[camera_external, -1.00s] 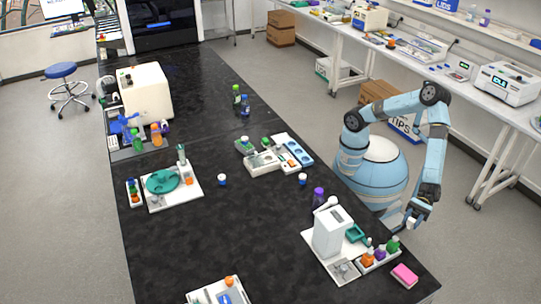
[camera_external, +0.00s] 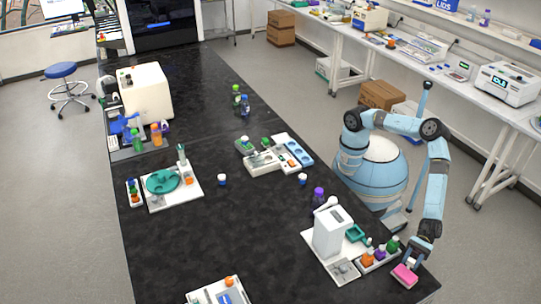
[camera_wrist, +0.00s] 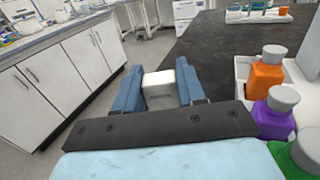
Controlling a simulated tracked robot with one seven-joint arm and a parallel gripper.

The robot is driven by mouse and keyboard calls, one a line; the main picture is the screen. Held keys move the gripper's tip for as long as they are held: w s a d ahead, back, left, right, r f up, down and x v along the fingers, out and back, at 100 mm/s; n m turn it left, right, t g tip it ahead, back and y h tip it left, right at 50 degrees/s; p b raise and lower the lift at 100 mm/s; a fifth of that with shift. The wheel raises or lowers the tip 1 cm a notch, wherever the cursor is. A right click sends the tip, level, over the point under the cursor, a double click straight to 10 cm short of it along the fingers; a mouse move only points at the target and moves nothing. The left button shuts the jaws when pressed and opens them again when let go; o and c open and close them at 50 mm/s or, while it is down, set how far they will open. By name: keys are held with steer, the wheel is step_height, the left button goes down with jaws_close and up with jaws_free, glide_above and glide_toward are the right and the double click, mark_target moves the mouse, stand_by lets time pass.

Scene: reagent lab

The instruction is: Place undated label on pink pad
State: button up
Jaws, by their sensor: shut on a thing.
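The pink pad (camera_external: 404,275) lies on the black bench near its front right corner in the external view. My gripper (camera_external: 413,257) is low, at or just above the far edge of the pad. In the wrist view my gripper (camera_wrist: 160,92) has its two blue fingers shut on a small pale block (camera_wrist: 159,90), which seems to be the undated label. No writing on it can be read. The pad cannot be made out in the wrist view.
A white rack of orange, purple and green bottles (camera_external: 379,257) stands just left of my gripper, close beside the pad. A tall white instrument (camera_external: 333,233) stands further left. The bench's right edge is close by. Bare bench lies in the middle.

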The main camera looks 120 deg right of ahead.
steer(key=shift+w+a+f, duration=0.15)
steer(key=shift+f, duration=1.65)
steer(key=shift+f, duration=0.1)
steer(key=o, duration=1.1)
steer(key=v, duration=1.2)
